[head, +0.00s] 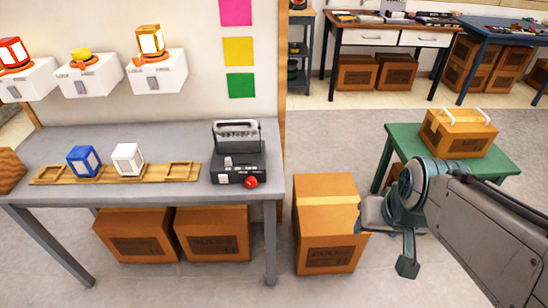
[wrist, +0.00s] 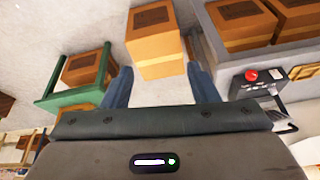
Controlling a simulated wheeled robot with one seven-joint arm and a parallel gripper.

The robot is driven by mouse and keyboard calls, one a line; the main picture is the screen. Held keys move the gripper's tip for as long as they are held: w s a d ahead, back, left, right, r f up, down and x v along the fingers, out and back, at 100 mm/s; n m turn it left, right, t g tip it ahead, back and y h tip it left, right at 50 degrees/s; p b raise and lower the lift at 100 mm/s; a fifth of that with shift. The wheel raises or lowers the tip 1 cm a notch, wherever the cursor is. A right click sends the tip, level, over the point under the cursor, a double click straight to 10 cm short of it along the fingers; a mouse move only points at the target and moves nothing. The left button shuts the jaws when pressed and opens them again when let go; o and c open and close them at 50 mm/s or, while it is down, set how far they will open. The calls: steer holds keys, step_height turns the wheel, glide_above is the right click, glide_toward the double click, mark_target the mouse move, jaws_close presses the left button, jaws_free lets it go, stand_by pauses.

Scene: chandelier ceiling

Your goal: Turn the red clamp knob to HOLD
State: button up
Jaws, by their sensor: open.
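The red clamp knob (head: 251,182) sits on the front of a black device (head: 238,166) near the right end of the grey table. The device has a grey handle-like top and small pale labels too small to read, so I cannot tell the knob's setting. The knob also shows in the wrist view (wrist: 252,76), right of the fingers. My gripper (head: 388,240) is open and empty, well to the right of the knob and apart from it, over the floor by a cardboard box. Its two blue-grey fingers show spread in the wrist view (wrist: 160,85).
The grey table (head: 210,138) also bears a wooden tray (head: 150,173) with a blue and a white block. Wall boxes (head: 158,72) hold coloured lanterns. A cardboard box (head: 325,215) stands between table and gripper. A green table (head: 400,140) with a box is behind my arm.

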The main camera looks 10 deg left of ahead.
steer(key=w+a+f+n+t+y+b, duration=0.3)
steer(key=w+a+f+b, duration=0.4)
steer(key=a, duration=0.3)
steer(key=n+t+b, duration=0.3)
steer(key=t+b, duration=0.7)
steer(key=b, duration=1)
glide_toward(250, 184)
steer(key=shift+y, duration=0.3)
steer(key=b+x, duration=0.1)
steer(key=x, duration=0.3)
steer(key=b+x, duration=0.2)
steer(key=x, duration=0.3)
steer(key=shift+d, duration=0.25)
steer(key=shift+f, duration=0.1)
steer(key=c, duration=1)
